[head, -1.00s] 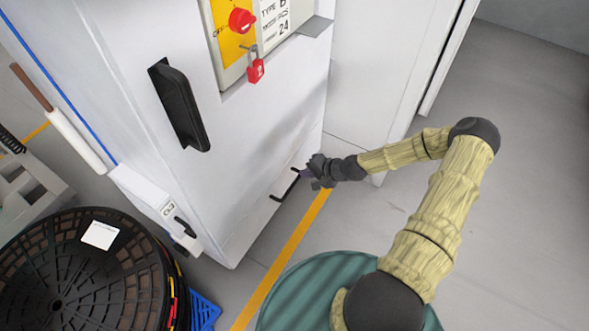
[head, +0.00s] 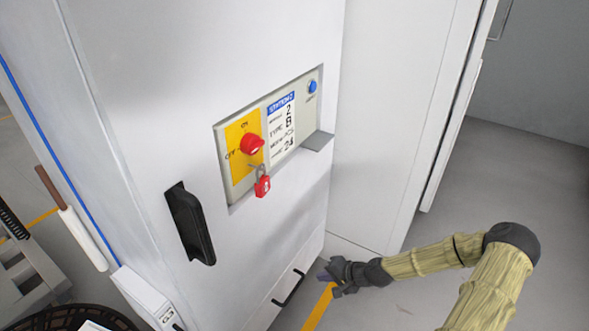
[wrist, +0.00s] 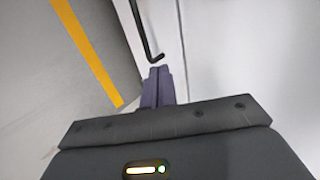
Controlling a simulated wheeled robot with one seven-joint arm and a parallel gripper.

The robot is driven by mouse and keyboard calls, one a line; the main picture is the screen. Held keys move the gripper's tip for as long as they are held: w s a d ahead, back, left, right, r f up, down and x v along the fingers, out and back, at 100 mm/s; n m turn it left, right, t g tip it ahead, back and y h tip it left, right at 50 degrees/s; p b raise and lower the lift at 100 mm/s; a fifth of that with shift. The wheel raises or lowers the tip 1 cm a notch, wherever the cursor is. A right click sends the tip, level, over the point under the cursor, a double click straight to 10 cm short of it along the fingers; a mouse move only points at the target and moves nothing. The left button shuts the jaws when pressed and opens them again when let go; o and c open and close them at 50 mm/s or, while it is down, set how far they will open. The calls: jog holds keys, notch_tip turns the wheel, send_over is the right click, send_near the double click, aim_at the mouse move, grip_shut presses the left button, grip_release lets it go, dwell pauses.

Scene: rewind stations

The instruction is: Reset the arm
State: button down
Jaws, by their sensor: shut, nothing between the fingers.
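My gripper (head: 326,275) is at the lower middle of the head view, in front of the lower part of a white cabinet (head: 300,235). In the wrist view its purple fingers (wrist: 158,84) are together with nothing between them. A black drawer handle (head: 289,287) on the cabinet is just left of the gripper. The handle also shows in the wrist view (wrist: 146,35), its end just beyond the fingertips. Whether they touch is not clear.
A control panel has a red switch (head: 252,144), a red padlock (head: 262,185) and a blue button (head: 312,87). A large black door handle (head: 190,224) is at left. Grey floor (head: 420,220) is open at right.

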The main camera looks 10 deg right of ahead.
jog(key=shift+a, duration=0.1)
jog(key=s+a+r+n+g+h, duration=0.1)
jog(key=s+r+n+h, duration=0.15)
jog(key=s+r, duration=0.5)
jog(key=s+r+n+g+h, duration=0.1)
jog(key=s+r+n+h, duration=0.2)
jog(key=r, duration=0.8)
jog(key=s+a+r+n+g+h, duration=0.1)
jog(key=s+r+n+h, duration=0.15)
jog(key=s+r, duration=0.5)
notch_tip(320, 180, up, 39)
jog(key=w+p, duration=0.1)
jog(key=p, duration=3.7)
jog(key=shift+w+f+y+p, duration=0.15)
jog(key=shift+w+y+p, duration=0.15)
jog(key=shift+w, duration=0.1)
